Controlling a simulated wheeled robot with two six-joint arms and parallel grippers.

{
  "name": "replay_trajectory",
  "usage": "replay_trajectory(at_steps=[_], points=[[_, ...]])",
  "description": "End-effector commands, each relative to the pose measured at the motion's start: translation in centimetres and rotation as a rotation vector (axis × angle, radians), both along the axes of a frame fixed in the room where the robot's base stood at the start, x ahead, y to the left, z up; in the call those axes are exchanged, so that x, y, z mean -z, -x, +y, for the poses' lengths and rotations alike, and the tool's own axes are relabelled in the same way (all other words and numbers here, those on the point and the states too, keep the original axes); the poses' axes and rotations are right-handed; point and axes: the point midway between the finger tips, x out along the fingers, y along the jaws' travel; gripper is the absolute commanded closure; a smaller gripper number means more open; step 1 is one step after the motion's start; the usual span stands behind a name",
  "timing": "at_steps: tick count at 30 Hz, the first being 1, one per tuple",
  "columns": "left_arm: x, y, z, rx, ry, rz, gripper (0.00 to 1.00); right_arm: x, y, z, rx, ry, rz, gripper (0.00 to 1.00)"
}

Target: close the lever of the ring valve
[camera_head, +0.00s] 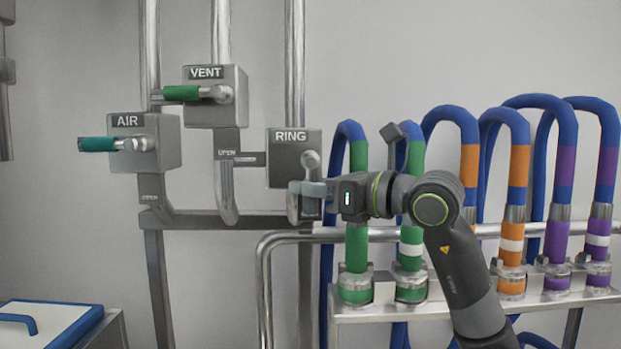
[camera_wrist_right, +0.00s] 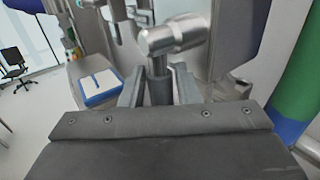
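The ring valve is a grey box (camera_head: 282,160) labelled RING, in the middle of the head view. Its lever has a round metal hub (camera_head: 311,160) and points down, with a dark grip (camera_head: 311,208). My right gripper (camera_head: 309,192) is at the lever, just below the hub, and partly hides the grip. In the right wrist view, the metal lever head (camera_wrist_right: 172,38) and the dark grip (camera_wrist_right: 160,88) stand between my two right fingers (camera_wrist_right: 159,92). The fingers look spread, with gaps beside the grip. My left gripper is in neither view.
The vent valve (camera_head: 230,105) and air valve (camera_head: 165,140) stand to the left, with green and teal levers sideways. Blue hoses with coloured bands (camera_head: 465,165) stand on a rack (camera_head: 450,308) to the right. A blue-rimmed white lid (camera_head: 55,322) is at lower left.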

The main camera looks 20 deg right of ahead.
Motion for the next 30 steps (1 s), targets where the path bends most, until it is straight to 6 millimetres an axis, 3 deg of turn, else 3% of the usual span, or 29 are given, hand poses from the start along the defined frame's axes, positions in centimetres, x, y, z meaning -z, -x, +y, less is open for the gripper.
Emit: replay_trajectory(at_steps=[11, 18, 30], points=[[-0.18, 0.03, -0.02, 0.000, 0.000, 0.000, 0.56, 0.08, -0.32, 0.29, 0.000, 0.001, 0.001, 0.71], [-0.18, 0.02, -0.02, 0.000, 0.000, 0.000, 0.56, 0.06, -0.30, 0.28, -0.001, 0.001, 0.001, 1.00], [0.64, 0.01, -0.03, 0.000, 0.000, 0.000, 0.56, 0.27, -0.34, 0.38, 0.000, -0.024, -0.006, 1.00]])
